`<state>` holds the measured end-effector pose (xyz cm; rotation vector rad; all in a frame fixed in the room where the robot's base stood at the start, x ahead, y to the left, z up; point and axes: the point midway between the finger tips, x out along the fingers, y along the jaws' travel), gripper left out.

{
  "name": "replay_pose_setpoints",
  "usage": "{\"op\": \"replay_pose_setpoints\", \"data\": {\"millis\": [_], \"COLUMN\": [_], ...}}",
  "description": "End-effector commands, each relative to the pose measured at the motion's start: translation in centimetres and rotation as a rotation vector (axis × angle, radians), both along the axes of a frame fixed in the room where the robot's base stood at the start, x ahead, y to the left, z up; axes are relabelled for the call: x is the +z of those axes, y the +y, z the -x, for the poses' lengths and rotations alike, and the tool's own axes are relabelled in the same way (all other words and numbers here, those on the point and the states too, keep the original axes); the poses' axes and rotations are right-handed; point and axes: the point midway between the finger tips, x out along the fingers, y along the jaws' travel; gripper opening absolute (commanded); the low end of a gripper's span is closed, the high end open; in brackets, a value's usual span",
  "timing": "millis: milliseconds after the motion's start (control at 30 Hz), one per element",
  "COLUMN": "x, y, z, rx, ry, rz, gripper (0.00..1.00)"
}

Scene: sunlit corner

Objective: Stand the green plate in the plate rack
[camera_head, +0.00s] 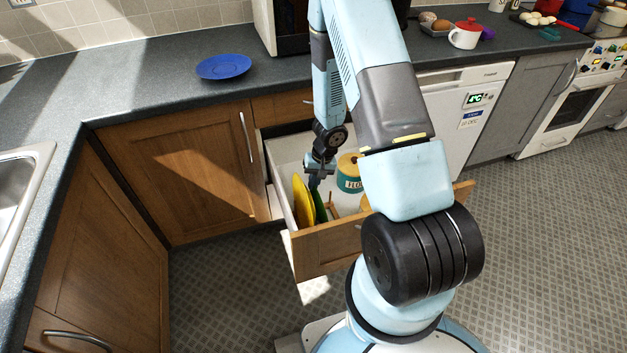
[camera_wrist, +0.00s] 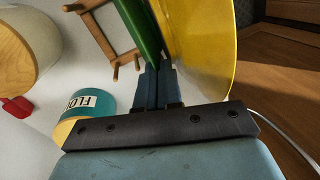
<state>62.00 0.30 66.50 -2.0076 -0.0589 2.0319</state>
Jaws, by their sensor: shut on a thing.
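The green plate (camera_head: 319,205) is on edge inside the open drawer, and it also shows in the wrist view (camera_wrist: 141,32). My gripper (camera_head: 317,181) reaches down into the drawer and is shut on the plate's upper edge; its fingers also show in the wrist view (camera_wrist: 157,78). A yellow plate (camera_head: 303,202) stands on edge close beside the green one, on its left in the head view. The wooden plate rack (camera_wrist: 104,43) with pegs is on the green plate's other side. Whether the green plate sits between pegs is hidden.
The open drawer (camera_head: 335,246) also holds a teal flour tin (camera_head: 350,178) with a yellow lid, close to my gripper. The wrist view shows a pale canister (camera_wrist: 50,38) and a small red thing (camera_wrist: 16,107). A blue plate (camera_head: 223,66) lies on the counter.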

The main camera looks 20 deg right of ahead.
Motion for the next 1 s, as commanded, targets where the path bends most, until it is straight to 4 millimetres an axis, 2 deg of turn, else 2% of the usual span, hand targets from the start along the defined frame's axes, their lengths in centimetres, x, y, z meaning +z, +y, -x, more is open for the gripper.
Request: {"op": "replay_pose_setpoints", "data": {"millis": [233, 300, 567, 867, 1000], "x": [0.0, 0.0, 0.0, 0.2, 1.2], "y": [0.0, 0.0, 0.0, -0.1, -0.4], "z": [0.0, 0.0, 0.0, 0.0, 0.0], "rx": [0.0, -0.001, -0.001, -0.001, 0.001], "ry": [0.0, 0.0, 0.0, -0.001, -0.002], "rz": [0.0, 0.0, 0.0, 0.001, 0.001], "gripper": [0.0, 0.11, 0.35, 0.35, 0.35]}}
